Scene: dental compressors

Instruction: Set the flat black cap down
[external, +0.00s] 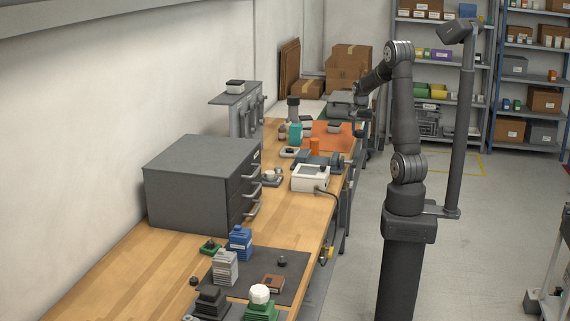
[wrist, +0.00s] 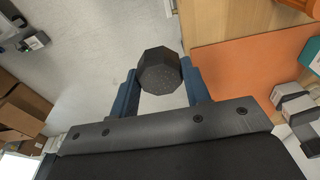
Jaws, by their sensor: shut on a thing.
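The flat black cap (wrist: 160,72) is a dark, many-sided piece. In the wrist view it sits between the two blue fingers of my gripper (wrist: 157,80), which is shut on it. Grey floor shows behind the cap, just off the edge of the wooden bench (wrist: 205,25). In the external view my gripper (external: 363,118) is at the far end of the bench, by the right side of the orange mat (external: 340,141). The cap is too small to make out there.
The orange mat also shows in the wrist view (wrist: 245,70), with grey-and-white items (wrist: 292,103) at its right. A grey drawer cabinet (external: 190,180) and a dark mat (external: 290,268) are nearer.

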